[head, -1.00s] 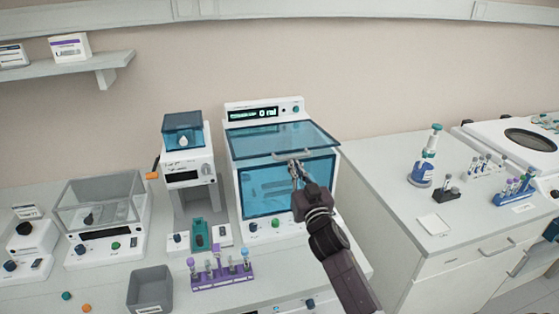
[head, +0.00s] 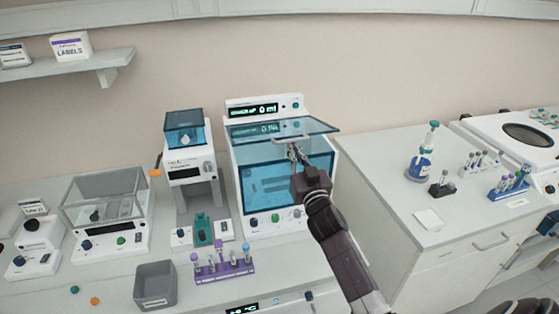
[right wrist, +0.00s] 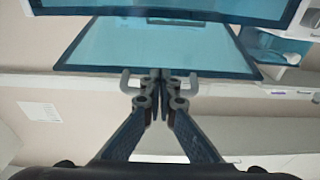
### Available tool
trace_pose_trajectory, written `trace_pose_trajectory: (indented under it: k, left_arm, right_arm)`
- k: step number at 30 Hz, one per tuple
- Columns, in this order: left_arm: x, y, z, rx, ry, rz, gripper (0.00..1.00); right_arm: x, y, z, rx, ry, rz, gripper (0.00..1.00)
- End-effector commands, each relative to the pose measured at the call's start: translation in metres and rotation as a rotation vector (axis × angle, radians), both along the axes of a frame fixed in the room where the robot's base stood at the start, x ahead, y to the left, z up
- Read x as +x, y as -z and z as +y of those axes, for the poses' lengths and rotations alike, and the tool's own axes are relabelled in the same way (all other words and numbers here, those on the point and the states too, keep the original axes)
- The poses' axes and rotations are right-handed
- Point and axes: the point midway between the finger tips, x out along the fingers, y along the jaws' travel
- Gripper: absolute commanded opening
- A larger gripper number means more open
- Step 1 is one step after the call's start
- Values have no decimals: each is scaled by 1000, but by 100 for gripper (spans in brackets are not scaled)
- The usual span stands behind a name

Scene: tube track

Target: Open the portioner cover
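The portioner is a white machine with a lit display reading 0 ml; its body (head: 233,185) stands at the middle of the bench in the head view. Its clear blue cover (head: 265,131) is swung up and sticks out from the upper front, and the blue-tinted front shows below. The cover also fills the top of the right wrist view (right wrist: 110,48). A grey bar handle (right wrist: 128,82) is on the cover's front edge. My right gripper (head: 293,148) is shut on this handle, fingertips together around its middle in the wrist view (right wrist: 160,78). My left gripper is out of view.
A smaller white device with a blue top (head: 183,127) stands just left of the portioner. A purple rack with tubes (head: 222,273) and a grey bin (head: 155,286) are in front. The right counter (head: 385,190) is clear near the portioner.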

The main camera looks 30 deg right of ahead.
Motion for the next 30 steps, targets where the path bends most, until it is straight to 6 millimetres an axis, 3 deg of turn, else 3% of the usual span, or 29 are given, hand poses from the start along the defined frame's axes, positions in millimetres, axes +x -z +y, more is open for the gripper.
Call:
trace_pose_trajectory:
  k: [18,30]
  left_arm:
    - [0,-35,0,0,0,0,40]
    - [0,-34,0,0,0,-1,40]
  right_arm:
    - [19,-48,-5,0,0,-2,0]
    - [21,-49,-5,0,0,-2,0]
